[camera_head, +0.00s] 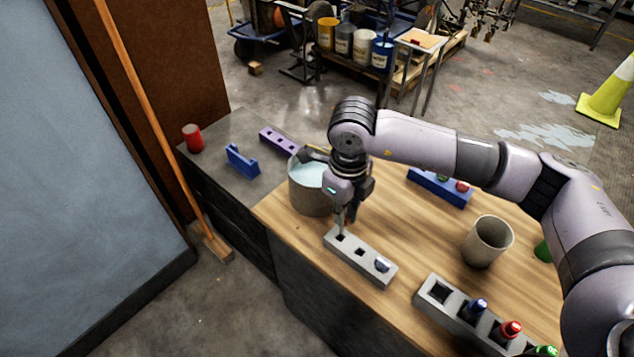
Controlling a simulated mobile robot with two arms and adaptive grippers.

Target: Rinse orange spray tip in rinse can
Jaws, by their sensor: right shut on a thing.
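The rinse can (305,196) is a grey round can with pale blue liquid, at the left of the wooden bench top. My right gripper (346,222) points down just right of the can, in front of it in the picture, over the left end of a grey block with holes (372,273). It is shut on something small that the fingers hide. I see no orange tip. The block's middle hole looks empty, and a bluish-white piece (382,265) sits in its right hole. My left gripper is out of view.
A grey cup (487,241) stands on the right. A grey rack (462,325) at the front holds blue, red and green capped pieces; its left slot is empty. A blue rack (438,188) lies behind. A purple block (279,141), blue holder (242,160) and red can (193,138) are at the left.

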